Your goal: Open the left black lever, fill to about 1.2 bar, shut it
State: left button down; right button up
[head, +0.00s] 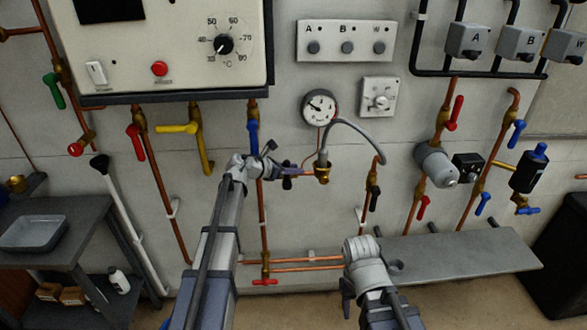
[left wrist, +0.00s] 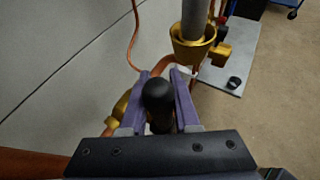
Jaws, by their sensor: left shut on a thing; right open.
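My left gripper (head: 287,169) reaches the pipework below the pressure gauge. In the left wrist view its two purple fingers (left wrist: 158,92) are shut on the left black lever (left wrist: 158,97), seen nearly end-on. In the head view this lever (head: 287,183) is small and partly covered by the gripper. The round white pressure gauge (head: 319,107) hangs above; its needle is too small to read exactly. A grey hose (head: 356,129) runs from the brass fitting (head: 323,172) to the right valve, whose black lever (head: 374,201) hangs down. My right gripper (head: 362,262) is low, away from the levers, its fingertips unclear.
A blue lever (head: 252,138) is close to my left wrist. Red levers (head: 135,142) and a yellow lever (head: 177,129) sit further left. A grey shelf (head: 465,257) extends at the lower right. A workbench (head: 75,225) stands at the left. The floor between is clear.

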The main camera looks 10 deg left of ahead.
pick_arm(q)
jog(key=c, duration=0.7)
grip_release()
jog(key=shift+o, duration=0.2)
jog(key=p+v, duration=0.3)
jog(key=v, duration=0.4)
jog(key=shift+s+a+r, duration=0.15)
jog(key=shift+s+r, duration=0.05)
jog(key=shift+s, duration=0.05)
